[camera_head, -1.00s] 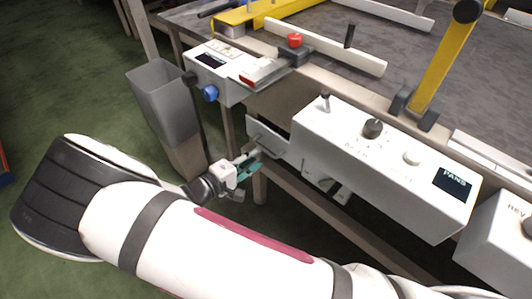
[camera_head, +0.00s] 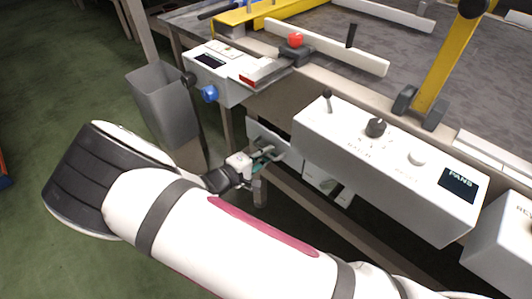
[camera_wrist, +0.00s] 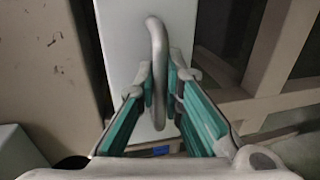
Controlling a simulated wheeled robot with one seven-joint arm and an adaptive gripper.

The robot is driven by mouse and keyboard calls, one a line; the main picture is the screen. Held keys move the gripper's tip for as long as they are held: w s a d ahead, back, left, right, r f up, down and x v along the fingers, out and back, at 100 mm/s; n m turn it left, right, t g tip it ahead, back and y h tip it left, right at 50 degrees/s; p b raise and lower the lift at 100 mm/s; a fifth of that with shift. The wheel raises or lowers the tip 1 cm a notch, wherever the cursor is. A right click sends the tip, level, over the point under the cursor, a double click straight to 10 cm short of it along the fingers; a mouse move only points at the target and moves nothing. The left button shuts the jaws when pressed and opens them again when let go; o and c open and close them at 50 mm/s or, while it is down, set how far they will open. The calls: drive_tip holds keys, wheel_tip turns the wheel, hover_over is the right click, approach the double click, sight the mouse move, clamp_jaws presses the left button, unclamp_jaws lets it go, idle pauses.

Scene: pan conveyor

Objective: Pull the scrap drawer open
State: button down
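The scrap drawer's white front (camera_head: 264,134) shows below the left end of the white control box in the head view. It also fills the top middle of the wrist view (camera_wrist: 120,40). A grey loop handle (camera_wrist: 158,60) stands out from this front. My gripper (camera_head: 266,156) is at the drawer front, and its fingers partly hide the handle in the head view. In the wrist view my gripper's green-padded fingers (camera_wrist: 160,98) lie on either side of the handle, with a gap still seeming to show.
The white control box (camera_head: 385,165) with lever and knobs overhangs to the right. Table rails run below.

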drive_tip(key=f+v, duration=0.2)
drive_tip(key=v, duration=0.9)
drive_tip(key=s+f+b+v, duration=0.1)
drive_tip(key=f+v, duration=0.2)
drive_tip(key=v, duration=0.9)
drive_tip(key=shift+a, duration=0.35)
drive_tip(key=shift+s, duration=0.1)
drive_tip(key=c, duration=1.7)
unclamp_jaws()
drive_tip(key=shift+r, duration=0.15)
